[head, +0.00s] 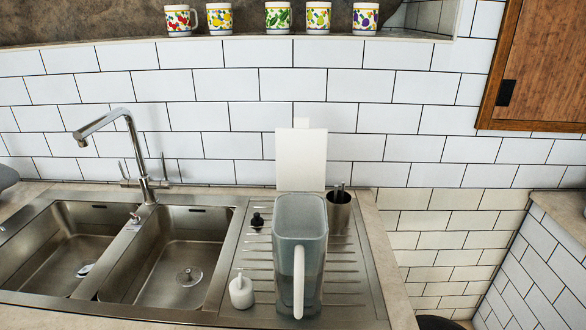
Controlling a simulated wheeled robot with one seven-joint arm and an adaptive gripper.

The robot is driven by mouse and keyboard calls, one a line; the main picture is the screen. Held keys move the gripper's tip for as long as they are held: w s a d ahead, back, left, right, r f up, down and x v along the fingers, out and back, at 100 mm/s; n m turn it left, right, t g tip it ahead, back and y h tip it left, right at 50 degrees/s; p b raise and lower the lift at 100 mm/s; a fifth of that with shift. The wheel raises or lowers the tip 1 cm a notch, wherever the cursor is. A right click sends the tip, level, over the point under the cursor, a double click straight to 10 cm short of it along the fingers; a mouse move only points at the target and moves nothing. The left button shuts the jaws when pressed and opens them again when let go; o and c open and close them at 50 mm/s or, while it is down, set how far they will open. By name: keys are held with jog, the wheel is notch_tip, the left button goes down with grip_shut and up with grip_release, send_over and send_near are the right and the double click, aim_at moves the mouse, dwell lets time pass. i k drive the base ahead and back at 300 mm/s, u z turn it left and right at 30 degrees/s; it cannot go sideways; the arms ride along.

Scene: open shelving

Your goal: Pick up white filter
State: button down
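A tall, translucent grey-blue filter jug (312,243) with a white handle stands upright on the ribbed drainboard right of the sinks. Its handle faces the front. It looks like a water filter jug; no other thing is clearly a white filter. A small white, round-bodied object with a narrow top (241,291) stands on the drainboard left of the jug, apart from it. A white board (301,159) stands upright behind the jug, which hides its lower edge. My gripper is not in view.
A metal cup (339,214) stands close behind the jug's right side, and a small black object (257,221) lies to its left. A tall faucet (136,150) rises behind two sinks (172,265). Several mugs (277,17) line the ledge above. The drainboard's right strip is clear.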

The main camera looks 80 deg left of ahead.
aim_at(241, 291)
jog(key=u, duration=1.15)
jog(key=k, duration=0.4)
jog(key=u, duration=1.7)
jog(key=k, duration=0.75)
jog(key=u, duration=0.25)
